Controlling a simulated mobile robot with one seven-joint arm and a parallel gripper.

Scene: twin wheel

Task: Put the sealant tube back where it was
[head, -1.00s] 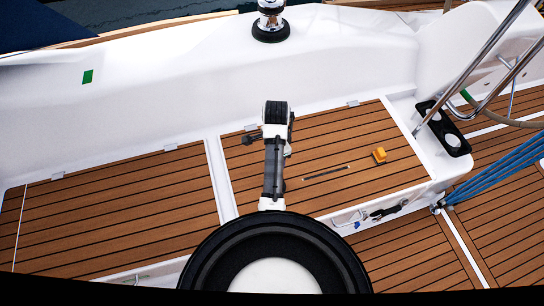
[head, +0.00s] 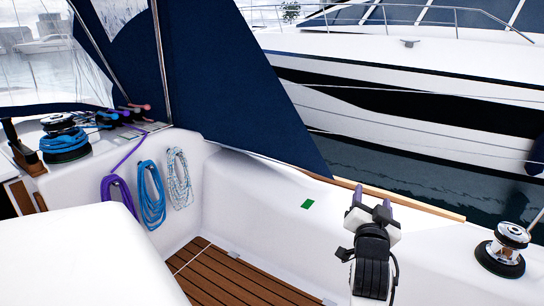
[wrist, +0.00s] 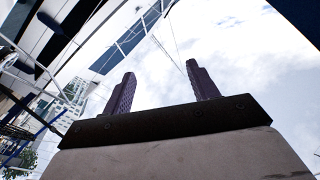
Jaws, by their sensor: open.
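I see no sealant tube in either view now. My gripper (head: 372,199) points up in front of the white side deck in the head view, with its two purple-grey fingers apart and nothing between them. In the wrist view the same gripper (wrist: 161,76) stands open against cloudy sky, empty. A small green patch (head: 308,204) lies on the white coaming, left of my gripper.
A chrome winch (head: 503,247) stands at the right. Coiled purple, blue and pale ropes (head: 151,196) hang on the left wall. A rope-wrapped winch (head: 63,140) is beyond. A white motor boat (head: 420,95) lies alongside.

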